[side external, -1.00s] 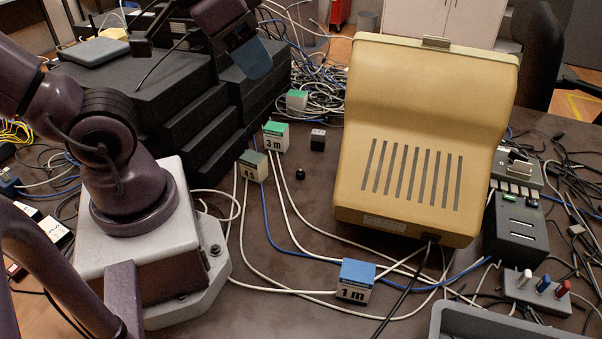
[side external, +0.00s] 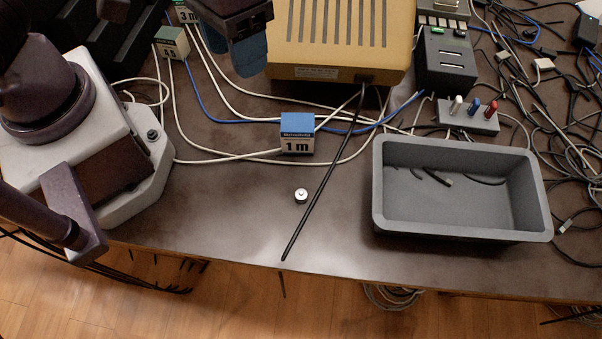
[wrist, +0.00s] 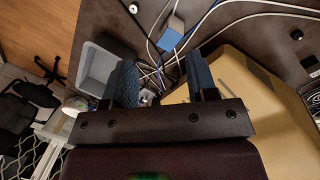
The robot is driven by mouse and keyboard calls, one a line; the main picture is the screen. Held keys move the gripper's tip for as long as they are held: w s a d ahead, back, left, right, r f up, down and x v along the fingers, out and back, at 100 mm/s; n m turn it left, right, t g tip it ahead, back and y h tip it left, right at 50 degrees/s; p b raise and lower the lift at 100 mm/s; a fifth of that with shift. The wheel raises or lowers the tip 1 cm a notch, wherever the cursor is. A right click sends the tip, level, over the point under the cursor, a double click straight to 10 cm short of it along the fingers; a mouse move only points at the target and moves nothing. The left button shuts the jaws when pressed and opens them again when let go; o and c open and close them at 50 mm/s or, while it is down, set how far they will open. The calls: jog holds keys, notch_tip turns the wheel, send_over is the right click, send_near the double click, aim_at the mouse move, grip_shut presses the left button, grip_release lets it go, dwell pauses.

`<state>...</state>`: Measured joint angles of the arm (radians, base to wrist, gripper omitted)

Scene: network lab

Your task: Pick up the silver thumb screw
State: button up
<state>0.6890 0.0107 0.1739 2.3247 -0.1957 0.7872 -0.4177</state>
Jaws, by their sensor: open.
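The silver thumb screw (side external: 301,196) is a small round piece on the dark table, left of a black cable and in front of the blue-and-white "1 m" box (side external: 297,134). In the wrist view a small pale round piece, likely this screw (wrist: 133,8), shows at the top edge. My gripper (side external: 251,62) is in the air near the front left corner of the tan device, well apart from the screw. In the wrist view its two blue fingers (wrist: 163,80) are spread, with nothing held between them.
A grey bin (side external: 463,228) stands to the right of the screw. The tan device (side external: 335,35) stands behind. White and blue cables run across the table around the "1 m" box. The black cable (side external: 322,185) lies close to the screw. Table left of the screw is clear.

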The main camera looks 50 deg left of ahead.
jog(key=d+f+n+y, duration=0.1)
jog(key=d+f+n, duration=0.6)
jog(key=f, duration=0.2)
jog(key=n, duration=0.8)
send_over(302, 192)
jog(key=shift+h, duration=0.4)
jog(key=f, duration=0.8)
jog(key=shift+w+a+f, duration=0.1)
jog(key=shift+w+a, duration=0.1)
jog(key=shift+w, duration=0.15)
jog(key=shift+s+d+f, duration=0.1)
jog(key=shift+s+f, duration=0.1)
jog(key=shift+f, duration=1.15)
jog(key=shift+s+f, duration=0.15)
jog(key=shift+f, duration=1.2)
jog(key=shift+c, duration=0.4)
grip_shut()
